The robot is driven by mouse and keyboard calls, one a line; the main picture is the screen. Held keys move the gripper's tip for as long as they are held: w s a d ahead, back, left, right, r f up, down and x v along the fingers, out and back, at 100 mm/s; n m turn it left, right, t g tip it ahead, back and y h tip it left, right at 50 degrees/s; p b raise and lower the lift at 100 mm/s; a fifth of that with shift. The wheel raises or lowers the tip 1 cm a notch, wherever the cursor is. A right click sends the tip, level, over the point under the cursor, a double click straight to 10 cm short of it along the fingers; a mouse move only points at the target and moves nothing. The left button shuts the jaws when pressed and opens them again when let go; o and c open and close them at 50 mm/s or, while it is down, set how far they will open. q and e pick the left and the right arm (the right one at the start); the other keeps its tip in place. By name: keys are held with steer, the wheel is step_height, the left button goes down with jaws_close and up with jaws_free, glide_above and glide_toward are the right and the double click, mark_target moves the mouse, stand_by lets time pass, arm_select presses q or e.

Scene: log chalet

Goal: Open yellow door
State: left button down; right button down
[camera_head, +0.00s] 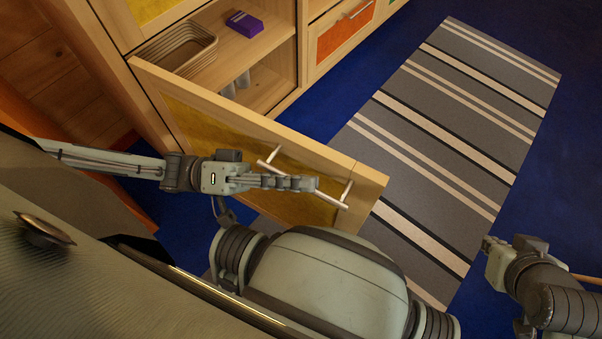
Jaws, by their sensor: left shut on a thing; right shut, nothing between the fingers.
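The yellow door (205,128) has a light wooden frame and a yellow panel. It stands swung well out from the cabinet, so the shelves inside show. A pale bar handle (328,199) is fixed on its outer face. My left gripper (303,184) comes in from the left across the door's face and is shut on the handle. My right gripper (489,246) is at the lower right, away from the door, shut and empty; part of it is hidden by its own arm.
Inside the cabinet are a beige basket (176,50), a purple box (244,24) and grey cups (236,84). An orange drawer (343,31) is to the right. A striped grey rug (440,130) lies on the blue floor (545,200), which is clear to the right.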

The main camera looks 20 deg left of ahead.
arm_select(q)
steer(key=shift+w, duration=0.1)
steer(key=c, duration=1.6)
jaws_free()
steer(key=shift+a, duration=0.1)
steer(key=v, duration=1.2)
